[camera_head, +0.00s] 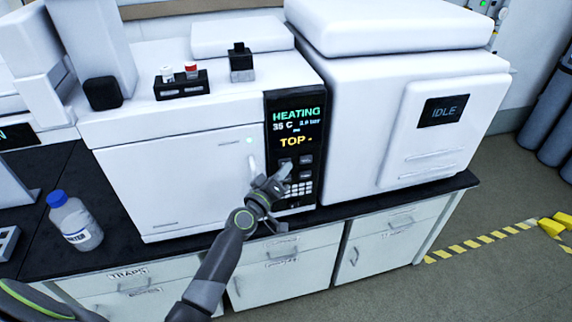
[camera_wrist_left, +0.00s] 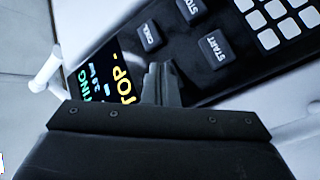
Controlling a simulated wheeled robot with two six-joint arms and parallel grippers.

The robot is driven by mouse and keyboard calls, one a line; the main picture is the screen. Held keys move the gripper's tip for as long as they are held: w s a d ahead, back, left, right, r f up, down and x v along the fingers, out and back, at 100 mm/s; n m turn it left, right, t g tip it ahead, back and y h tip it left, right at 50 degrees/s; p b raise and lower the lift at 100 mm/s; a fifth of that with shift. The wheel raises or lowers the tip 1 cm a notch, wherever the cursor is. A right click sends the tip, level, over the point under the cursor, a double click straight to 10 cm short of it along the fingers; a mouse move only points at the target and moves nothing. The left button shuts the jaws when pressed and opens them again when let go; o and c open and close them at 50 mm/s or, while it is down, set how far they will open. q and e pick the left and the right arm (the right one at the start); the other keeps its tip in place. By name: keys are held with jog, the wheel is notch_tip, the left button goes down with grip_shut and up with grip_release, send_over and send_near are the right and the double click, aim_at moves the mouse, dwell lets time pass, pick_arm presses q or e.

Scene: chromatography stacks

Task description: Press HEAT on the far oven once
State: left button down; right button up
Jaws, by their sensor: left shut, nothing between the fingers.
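The oven (camera_head: 180,175) is a white box on the bench with a black control panel (camera_head: 296,110) at its right side. Its display (camera_head: 296,125) reads HEATING, 35 C and TOP. My left gripper (camera_head: 285,170) is shut and empty, its tips at the buttons just below the display. In the left wrist view, the shut fingertips (camera_wrist_left: 160,70) lie over the panel between the display (camera_wrist_left: 108,72) and the START button (camera_wrist_left: 215,48). A STOP button (camera_wrist_left: 190,9) and another button (camera_wrist_left: 149,36) show beside it. No HEAT label is readable; the fingers hide part of the panel. I cannot tell whether they touch.
A white door handle (camera_wrist_left: 45,70) juts out beside the panel. A white unit reading IDLE (camera_head: 443,110) stands right of the oven. A blue-capped bottle (camera_head: 76,222) stands on the dark bench at left. Small vials (camera_head: 180,73) sit in a rack on the oven.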

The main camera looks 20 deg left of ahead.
pick_arm(q)
jog(key=shift+w+r, duration=0.1)
jog(key=shift+r, duration=0.25)
jog(key=shift+s+d+f, duration=0.25)
jog(key=shift+s+d, duration=0.05)
jog(key=shift+s, duration=0.3)
jog(key=shift+d+f, duration=0.1)
jog(key=shift+s+d, duration=0.45)
jog(key=shift+s, duration=0.25)
jog(key=shift+s+d, duration=0.45)
jog(key=shift+s, duration=0.25)
jog(key=shift+s+d, duration=0.45)
jog(key=shift+s, duration=0.25)
